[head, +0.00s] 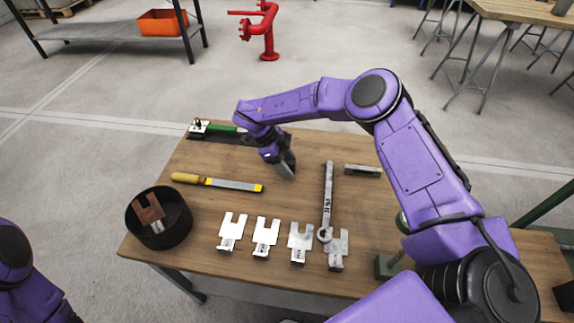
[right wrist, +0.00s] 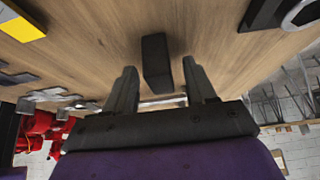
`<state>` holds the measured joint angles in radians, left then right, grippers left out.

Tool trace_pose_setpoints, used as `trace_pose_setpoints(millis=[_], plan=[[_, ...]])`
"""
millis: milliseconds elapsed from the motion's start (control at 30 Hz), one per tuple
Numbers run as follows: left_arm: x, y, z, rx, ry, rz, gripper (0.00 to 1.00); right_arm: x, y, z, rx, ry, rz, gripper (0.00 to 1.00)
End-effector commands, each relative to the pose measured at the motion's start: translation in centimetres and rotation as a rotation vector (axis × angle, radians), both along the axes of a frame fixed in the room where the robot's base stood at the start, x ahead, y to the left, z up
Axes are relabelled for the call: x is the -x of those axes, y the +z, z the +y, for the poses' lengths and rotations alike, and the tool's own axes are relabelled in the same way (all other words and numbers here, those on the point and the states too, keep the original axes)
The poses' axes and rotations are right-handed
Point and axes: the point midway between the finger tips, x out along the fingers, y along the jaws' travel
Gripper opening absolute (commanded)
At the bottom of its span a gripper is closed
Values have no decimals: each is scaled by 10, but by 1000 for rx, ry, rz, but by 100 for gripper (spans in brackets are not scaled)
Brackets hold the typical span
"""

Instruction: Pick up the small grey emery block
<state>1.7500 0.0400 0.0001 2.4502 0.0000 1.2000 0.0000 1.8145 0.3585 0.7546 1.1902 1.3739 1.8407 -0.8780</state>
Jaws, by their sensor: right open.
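The small grey emery block (right wrist: 156,62) shows in the right wrist view as a dark grey block on the wooden table. It lies just beyond and between the two fingertips of my right gripper (right wrist: 160,78), with a gap to the fingers. The gripper is open and holds nothing. In the head view my right gripper (head: 284,165) points down low over the middle of the table, and I cannot separate the block from the dark fingers there. Of my left arm only a purple part shows at the lower left; its gripper is out of view.
On the table (head: 200,258) a yellow-handled file (head: 217,182) lies left, a long wrench (head: 327,195) and a grey bar (head: 362,170) right. Several slotted metal plates (head: 266,236) lie in front.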

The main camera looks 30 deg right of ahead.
Motion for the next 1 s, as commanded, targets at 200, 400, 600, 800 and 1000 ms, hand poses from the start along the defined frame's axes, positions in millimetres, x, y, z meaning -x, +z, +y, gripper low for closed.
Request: trace_pose_setpoints(millis=[200,400,600,800,1000], plan=[[0,0,0,0,0,0,63,0,0,0,0,1,0,0],[0,0,0,0,0,0,63,0,0,0,0,0,0,0],[0,-2,0,0,0,0,63,-1,9,0,0,1,-2,0],[0,-4,0,0,0,0,63,10,52,13,-1,5,-3,0],[0,-8,0,0,0,0,63,44,98,52,0,6,0,0]])
